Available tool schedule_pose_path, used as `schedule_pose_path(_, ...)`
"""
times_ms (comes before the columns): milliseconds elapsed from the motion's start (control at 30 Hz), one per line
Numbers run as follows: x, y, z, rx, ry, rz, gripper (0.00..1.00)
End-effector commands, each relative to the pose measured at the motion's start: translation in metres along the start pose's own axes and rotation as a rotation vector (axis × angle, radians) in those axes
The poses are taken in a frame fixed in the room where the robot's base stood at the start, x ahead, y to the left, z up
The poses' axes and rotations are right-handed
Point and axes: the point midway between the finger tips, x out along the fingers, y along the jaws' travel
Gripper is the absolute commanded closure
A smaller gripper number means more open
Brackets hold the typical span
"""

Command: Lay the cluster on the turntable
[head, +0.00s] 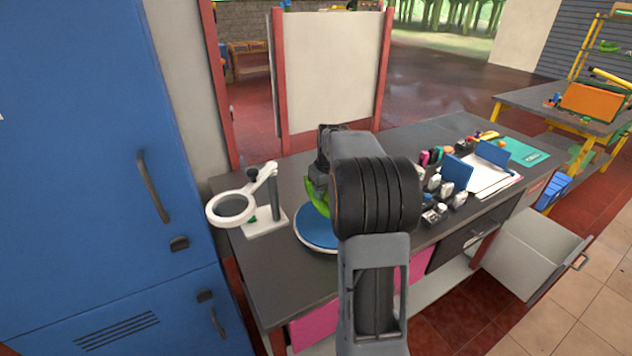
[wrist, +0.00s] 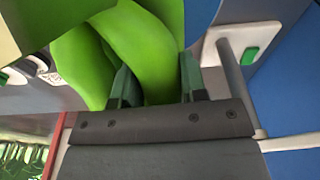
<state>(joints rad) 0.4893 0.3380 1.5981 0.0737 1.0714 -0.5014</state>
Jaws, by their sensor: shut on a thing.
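The cluster (head: 317,197) is bright green with thick, curved, banana-like fingers. In the head view it shows as a small piece over the far left part of the blue turntable (head: 313,233), partly hidden by my arm. My gripper (wrist: 158,82) is shut on the cluster (wrist: 90,62), with a finger on each side of one green piece in the wrist view. The turntable is a round blue disc with a pale rim on the dark bench, its right side hidden by my arm. I cannot tell whether the cluster touches it.
A white ring magnifier (head: 230,207) on a stand is close left of the turntable. Right of my arm, the bench holds several small items, blue panels (head: 457,172) and a green mat (head: 524,151). A tall blue cabinet (head: 85,150) stands left. An open drawer (head: 530,252) juts out front right.

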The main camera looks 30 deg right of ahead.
Motion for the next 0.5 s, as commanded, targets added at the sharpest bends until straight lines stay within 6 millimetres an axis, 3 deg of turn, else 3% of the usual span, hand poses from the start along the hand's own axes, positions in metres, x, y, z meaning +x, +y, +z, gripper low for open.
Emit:
schedule_pose_path(167, 0.0, 0.002, 0.001, 0.004, 0.004, 0.003, 1.0)
schedule_pose_path(500, 0.02, 0.001, 0.003, 0.001, 0.004, 0.003, 1.0)
